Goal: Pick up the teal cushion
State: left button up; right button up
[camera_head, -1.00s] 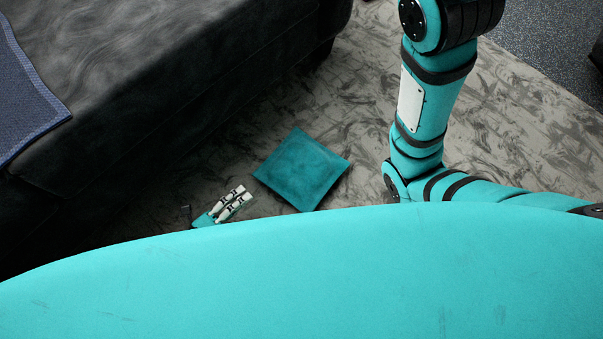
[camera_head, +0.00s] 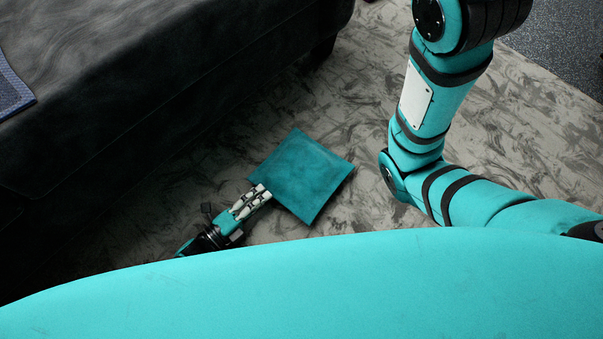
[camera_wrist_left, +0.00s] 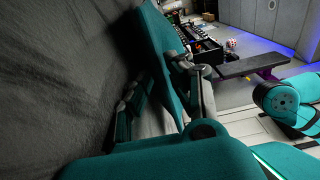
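The teal cushion (camera_head: 302,175) is a square with its corners pointed, over the patterned floor beside the dark sofa in the head view. My left gripper (camera_head: 260,194) reaches its left corner from the lower left, with pale fingers overlapping that corner. In the left wrist view the cushion (camera_wrist_left: 163,55) appears nearly edge-on and tilted, extending between the spread fingers of my left gripper (camera_wrist_left: 165,85). A gap shows beside the left finger, so the gripper looks open around the cushion's edge. Finger contact is unclear. My right gripper is out of view.
The dark grey sofa (camera_head: 170,80) stands close on the left, with a blue cloth (camera_head: 12,92) on it. Patterned floor (camera_head: 350,110) is clear beyond the cushion. The wrist view shows a black bench (camera_wrist_left: 250,63) and grey cabinets (camera_wrist_left: 270,22) farther away.

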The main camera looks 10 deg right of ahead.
pick_arm(q)
jog(key=shift+w+d, duration=0.3)
jog(key=shift+d, duration=0.1)
grip_shut()
jog(key=shift+r, duration=0.1)
